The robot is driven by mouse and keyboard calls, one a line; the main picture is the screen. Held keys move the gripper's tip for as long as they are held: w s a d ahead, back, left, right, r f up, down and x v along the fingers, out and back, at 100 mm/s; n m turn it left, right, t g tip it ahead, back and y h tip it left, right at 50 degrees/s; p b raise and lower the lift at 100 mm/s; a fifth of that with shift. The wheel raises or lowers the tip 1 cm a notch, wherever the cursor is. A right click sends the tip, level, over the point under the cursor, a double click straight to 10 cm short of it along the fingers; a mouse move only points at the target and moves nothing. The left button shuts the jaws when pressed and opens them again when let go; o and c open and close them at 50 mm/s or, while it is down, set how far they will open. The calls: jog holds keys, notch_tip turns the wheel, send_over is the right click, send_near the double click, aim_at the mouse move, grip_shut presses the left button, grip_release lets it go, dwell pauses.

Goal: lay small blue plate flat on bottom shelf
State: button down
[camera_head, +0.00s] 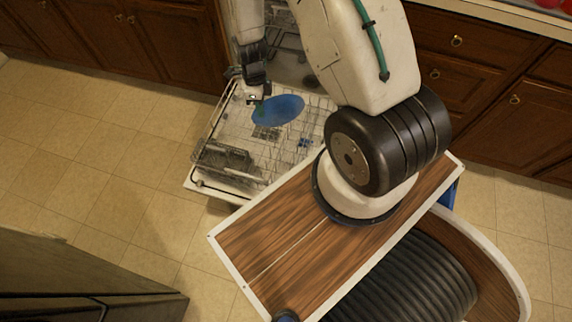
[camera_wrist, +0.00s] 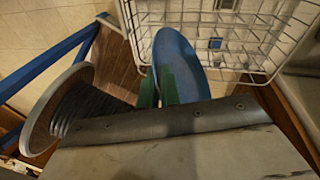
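The small blue plate (camera_head: 279,110) is in the air above the pulled-out wire rack (camera_head: 222,133) of the open dishwasher. My gripper (camera_head: 259,100) is at the plate's left edge in the head view and is shut on its rim. In the wrist view, the green fingers (camera_wrist: 160,88) meet the near part of the plate (camera_wrist: 182,55). The plate looks tilted there, with the white rack (camera_wrist: 225,18) beyond and to its right. The exact gap between plate and rack cannot be told.
A dark grey basket (camera_head: 228,158) sits in the rack's near left part, and a small blue item (camera_head: 304,142) shows near its right side. Wooden cabinets (camera_head: 165,40) flank the dishwasher. Tiled floor (camera_head: 120,150) is clear to the left. A dark appliance (camera_head: 80,285) stands at the lower left.

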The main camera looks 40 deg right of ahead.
aim_at(268, 117)
jog(key=s+m, duration=0.1)
jog(key=s+f+m+y, duration=0.1)
jog(key=m, duration=0.1)
jog(key=s+f+m, duration=0.1)
jog(key=m, duration=0.1)
jog(key=shift+d+y, duration=0.3)
jog(key=shift+f+m, duration=0.25)
jog(key=shift+m, duration=0.05)
notch_tip(268, 117, down, 18)
jog(key=c, duration=1.6)
grip_release()
jog(key=shift+r, duration=0.15)
